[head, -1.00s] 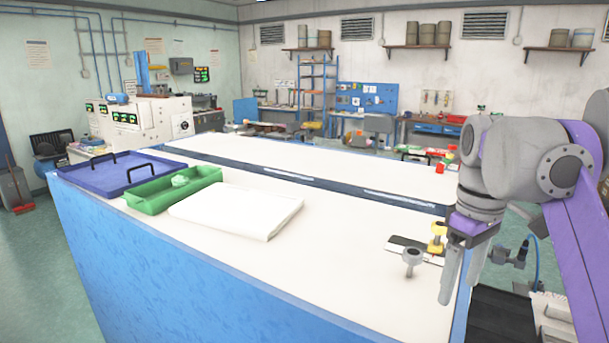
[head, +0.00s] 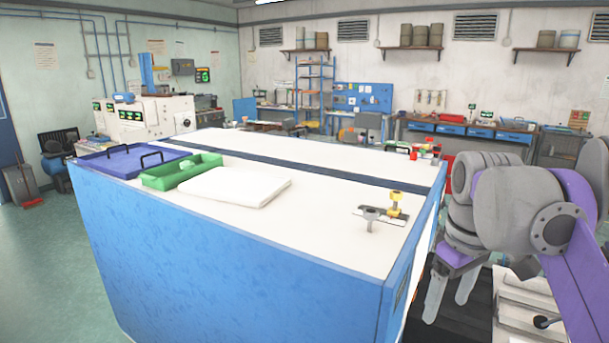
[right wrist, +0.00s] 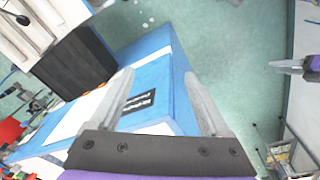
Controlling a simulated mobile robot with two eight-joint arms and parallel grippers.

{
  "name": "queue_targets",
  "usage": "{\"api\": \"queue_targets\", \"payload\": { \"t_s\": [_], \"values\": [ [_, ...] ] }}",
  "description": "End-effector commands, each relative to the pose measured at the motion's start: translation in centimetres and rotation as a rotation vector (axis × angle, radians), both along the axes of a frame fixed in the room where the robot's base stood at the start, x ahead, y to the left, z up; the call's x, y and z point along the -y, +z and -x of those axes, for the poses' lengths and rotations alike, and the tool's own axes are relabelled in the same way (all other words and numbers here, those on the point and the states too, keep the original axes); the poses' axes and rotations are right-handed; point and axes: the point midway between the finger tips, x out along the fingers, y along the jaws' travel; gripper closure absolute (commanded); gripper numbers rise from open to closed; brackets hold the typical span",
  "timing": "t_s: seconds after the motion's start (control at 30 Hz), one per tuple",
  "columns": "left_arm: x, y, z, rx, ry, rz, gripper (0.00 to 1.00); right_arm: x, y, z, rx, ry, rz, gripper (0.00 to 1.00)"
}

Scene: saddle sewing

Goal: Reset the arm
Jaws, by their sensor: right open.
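My right gripper (head: 450,290) hangs beside the right end of the white-topped blue table, fingers pointing down, off the tabletop. In the right wrist view its two fingers (right wrist: 160,105) are spread with nothing between them, in front of the blue table side. The purple and grey right arm (head: 555,230) comes in from the right edge of the head view. My left gripper does not show in the head view. In the right wrist view, a grey and purple gripper-like part (right wrist: 295,65) shows at the right edge; I cannot tell its state.
The table (head: 330,245) carries a purple tray (head: 122,162), a green bin (head: 180,172), a white folded pad (head: 235,186), and a small grey and yellow fixture (head: 385,213) near its right end. The table's front middle is clear. A dark and white cabinet (head: 520,305) stands below the arm.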

Motion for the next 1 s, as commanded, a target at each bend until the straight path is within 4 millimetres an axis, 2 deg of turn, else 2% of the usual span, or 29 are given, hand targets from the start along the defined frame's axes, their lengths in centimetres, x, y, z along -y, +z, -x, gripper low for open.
{"api": "queue_targets", "payload": {
  "t_s": [0.17,0.23,0.4,0.5,0.6,0.73,1.0],
  "values": [
    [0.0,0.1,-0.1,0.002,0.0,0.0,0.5,-1.7,-6.0,1.3,0.114,-0.1,-0.009,0.19],
    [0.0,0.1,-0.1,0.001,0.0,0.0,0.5,-2.4,-9.4,2.3,0.172,-0.151,-0.02,0.19],
    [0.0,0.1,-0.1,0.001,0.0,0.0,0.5,-4.3,-18.9,6.1,0.313,-0.279,-0.071,0.19],
    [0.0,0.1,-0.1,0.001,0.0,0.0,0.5,-5.0,-23.5,8.3,0.377,-0.338,-0.107,0.19],
    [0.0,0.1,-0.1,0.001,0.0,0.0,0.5,-5.5,-26.7,9.9,0.421,-0.378,-0.135,0.19],
    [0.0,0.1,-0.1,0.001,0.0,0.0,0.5,-5.7,-28.6,10.9,0.447,-0.404,-0.154,0.19],
    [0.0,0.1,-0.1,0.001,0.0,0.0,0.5,-5.7,-28.8,11.0,0.45,-0.408,-0.157,0.19]
  ]
}}
